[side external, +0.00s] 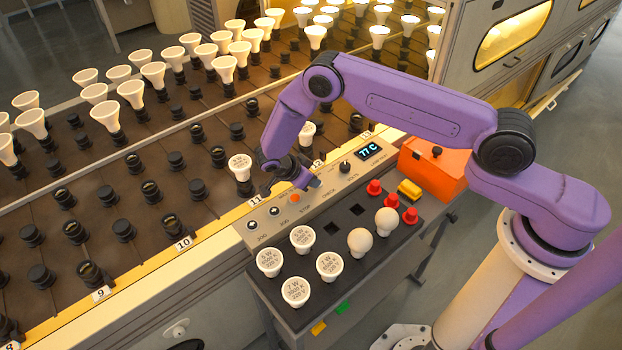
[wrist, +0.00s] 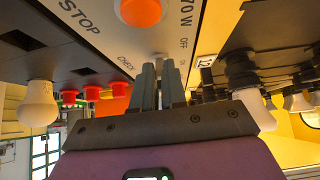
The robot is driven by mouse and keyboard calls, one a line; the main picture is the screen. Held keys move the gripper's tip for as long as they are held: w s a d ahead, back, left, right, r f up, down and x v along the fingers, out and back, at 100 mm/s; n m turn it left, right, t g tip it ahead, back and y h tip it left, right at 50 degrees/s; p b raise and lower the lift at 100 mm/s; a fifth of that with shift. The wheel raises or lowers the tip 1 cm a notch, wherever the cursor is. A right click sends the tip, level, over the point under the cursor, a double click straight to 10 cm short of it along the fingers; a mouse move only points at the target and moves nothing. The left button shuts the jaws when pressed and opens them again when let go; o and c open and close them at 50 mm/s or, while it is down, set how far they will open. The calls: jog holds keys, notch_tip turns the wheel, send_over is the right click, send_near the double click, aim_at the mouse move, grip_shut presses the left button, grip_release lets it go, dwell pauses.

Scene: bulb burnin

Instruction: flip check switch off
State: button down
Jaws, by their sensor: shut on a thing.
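The control panel (side external: 285,222) is a grey sloped box between the bulb line and the dark tray. In the wrist view the panel (wrist: 100,45) shows CHECK, STOP, OFF and ON lettering. My gripper (side external: 311,182) is down at the panel, beside the orange STOP button (side external: 295,198). In the wrist view my gripper (wrist: 160,68) is shut on the check switch, between the CHECK and OFF/ON lettering. The fingers cover most of the switch, so its lever position cannot be told.
A dark tray (side external: 345,255) holds several white bulbs, two round bulbs and red caps. An orange box (side external: 432,172) stands at its far end. Behind the panel is a rack (side external: 140,215) with rows of sockets and bulbs.

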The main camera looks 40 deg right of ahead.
jog(key=c, duration=1.2)
grip_release()
jog(key=shift+a, duration=0.1)
jog(key=shift+v, duration=8.65)
